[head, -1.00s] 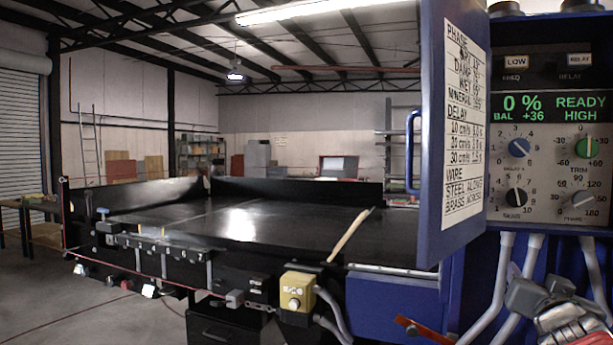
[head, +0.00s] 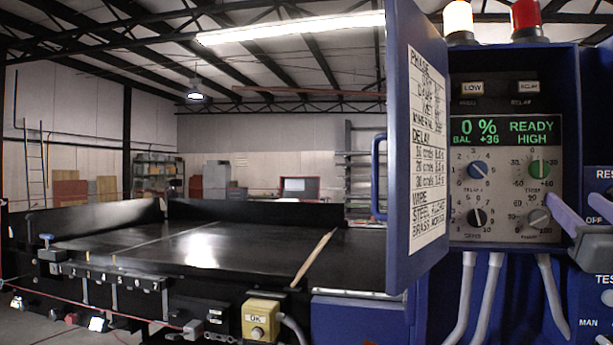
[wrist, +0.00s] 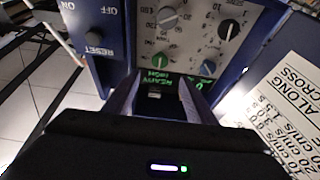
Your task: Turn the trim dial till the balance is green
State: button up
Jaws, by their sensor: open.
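The trim dial (head: 539,168) is the green knob at the upper right of the dials on the control panel (head: 508,222). It also shows in the wrist view (wrist: 160,62), which sees the panel upside down. The display (head: 503,131) above the dials reads 0 %, READY, BAL +36 HIGH in green letters. My gripper (head: 573,203) is open and empty, below and right of the trim dial in the head view. In the wrist view its fingers (wrist: 157,80) point at the panel, with the trim dial just beyond the gap. I see no contact.
A blue knob (head: 477,169), a black knob (head: 477,217) and a grey knob (head: 538,218) surround the trim dial. The open cabinet door (head: 398,150) stands to the left. A RESET knob (wrist: 94,39) shows in the wrist view. The conveyor (head: 200,248) lies left.

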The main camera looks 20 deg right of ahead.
aim_at(540, 173)
jog(key=x, duration=1.3)
jog(key=shift+w+d, duration=0.15)
jog(key=shift+w, duration=0.05)
jog(key=shift+c, duration=0.5)
jog(key=c, duration=0.9)
